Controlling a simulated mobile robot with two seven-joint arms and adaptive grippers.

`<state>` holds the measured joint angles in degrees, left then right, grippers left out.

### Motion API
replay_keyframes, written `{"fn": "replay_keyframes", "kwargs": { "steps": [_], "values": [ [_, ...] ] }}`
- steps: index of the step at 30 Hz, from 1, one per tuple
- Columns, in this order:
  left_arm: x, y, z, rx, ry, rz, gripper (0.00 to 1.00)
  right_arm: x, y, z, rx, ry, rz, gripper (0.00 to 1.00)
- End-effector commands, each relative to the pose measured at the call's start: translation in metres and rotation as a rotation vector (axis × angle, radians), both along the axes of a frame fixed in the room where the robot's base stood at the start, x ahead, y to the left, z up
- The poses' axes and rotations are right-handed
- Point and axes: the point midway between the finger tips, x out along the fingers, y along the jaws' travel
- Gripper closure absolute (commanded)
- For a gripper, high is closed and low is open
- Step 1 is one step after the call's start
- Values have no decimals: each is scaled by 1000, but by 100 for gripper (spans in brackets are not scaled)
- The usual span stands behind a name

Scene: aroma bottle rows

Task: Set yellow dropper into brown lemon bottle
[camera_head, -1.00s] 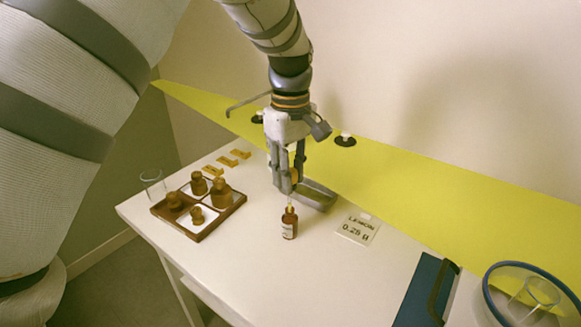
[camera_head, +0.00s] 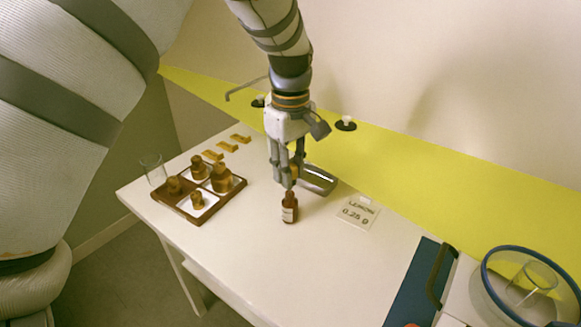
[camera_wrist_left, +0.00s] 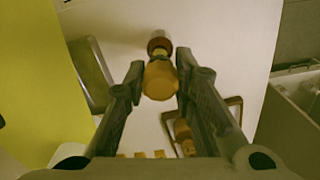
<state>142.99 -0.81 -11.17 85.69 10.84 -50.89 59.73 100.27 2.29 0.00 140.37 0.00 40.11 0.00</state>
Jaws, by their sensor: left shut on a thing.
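The brown lemon bottle (camera_head: 290,210) stands upright on the white table, with a pale label on its front. My left gripper (camera_head: 289,182) points down right above the bottle's neck and is shut on the yellow dropper (camera_wrist_left: 160,80). In the left wrist view, the dropper's yellow bulb sits between the fingertips (camera_wrist_left: 159,68), in line with the bottle (camera_wrist_left: 159,42) beyond it. The glass stem is not visible now; it seems to be down in the bottle's neck, but whether the dropper is fully seated I cannot tell. My right gripper is not in view.
A grey metal dish (camera_head: 318,182) lies close behind the gripper. A lemon card (camera_head: 358,212) lies to the right. A blue-rimmed round container (camera_head: 486,275) is at far right.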

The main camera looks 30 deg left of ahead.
Motion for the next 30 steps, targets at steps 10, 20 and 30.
{"fn": "replay_keyframes", "kwargs": {
  "steps": [10, 20, 30],
  "values": [
    [0, 0, -14, 0, 2, 0, 83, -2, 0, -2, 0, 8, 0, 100],
    [0, 0, -28, -1, 1, 0, 83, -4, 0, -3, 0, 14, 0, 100],
    [0, 0, -28, 0, 0, 0, 53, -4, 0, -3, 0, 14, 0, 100]
  ]
}}
